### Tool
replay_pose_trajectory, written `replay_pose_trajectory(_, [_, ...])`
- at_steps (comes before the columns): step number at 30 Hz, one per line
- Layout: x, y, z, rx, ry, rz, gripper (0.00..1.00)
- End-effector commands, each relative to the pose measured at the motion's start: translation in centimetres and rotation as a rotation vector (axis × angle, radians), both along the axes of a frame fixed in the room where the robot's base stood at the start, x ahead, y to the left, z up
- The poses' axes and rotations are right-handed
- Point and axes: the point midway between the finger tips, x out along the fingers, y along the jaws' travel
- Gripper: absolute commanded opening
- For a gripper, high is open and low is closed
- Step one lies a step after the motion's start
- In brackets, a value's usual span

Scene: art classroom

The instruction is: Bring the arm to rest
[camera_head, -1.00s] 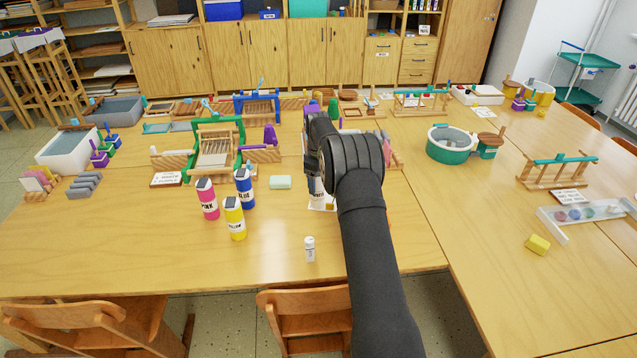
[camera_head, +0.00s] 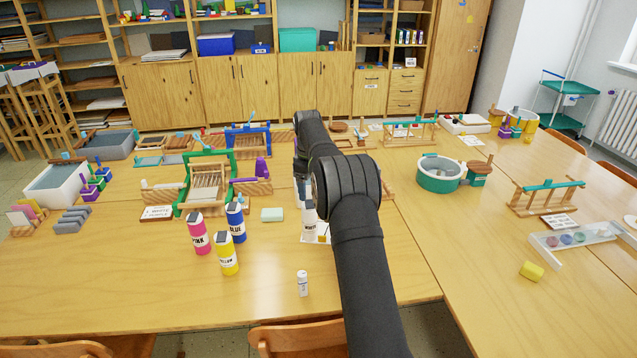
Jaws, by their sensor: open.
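My arm (camera_head: 362,270) rises from the bottom edge, bends at a dark elbow joint, and its far part slants up and left over the table. My gripper (camera_head: 301,191) shows only in part, pointing down beside the elbow, mostly hidden by my arm. It looks open, with nothing seen held in it. A white bottle (camera_head: 309,222) stands just below it, partly covered by the arm; I cannot tell whether they touch.
Pink (camera_head: 199,234), blue (camera_head: 236,222) and yellow (camera_head: 228,255) bottles stand left of the arm. A small white bottle (camera_head: 302,284) stands near the front edge. A green-framed loom (camera_head: 207,183) is behind, a teal tub (camera_head: 439,174) at right. The front-left tabletop is clear.

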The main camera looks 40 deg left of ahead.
Motion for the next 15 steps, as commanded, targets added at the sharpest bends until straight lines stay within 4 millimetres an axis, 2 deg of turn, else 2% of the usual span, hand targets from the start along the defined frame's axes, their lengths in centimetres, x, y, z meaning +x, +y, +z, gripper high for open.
replay_pose_trajectory(4, [0.0, 0.0, -0.8, -0.001, 0.001, 0.0, 0.74])
replay_pose_trajectory(7, [0.0, 0.0, -2.1, -0.003, 0.003, 0.0, 0.74])
replay_pose_trajectory(15, [0.1, 0.0, -7.4, -0.003, 0.003, 0.0, 0.74])
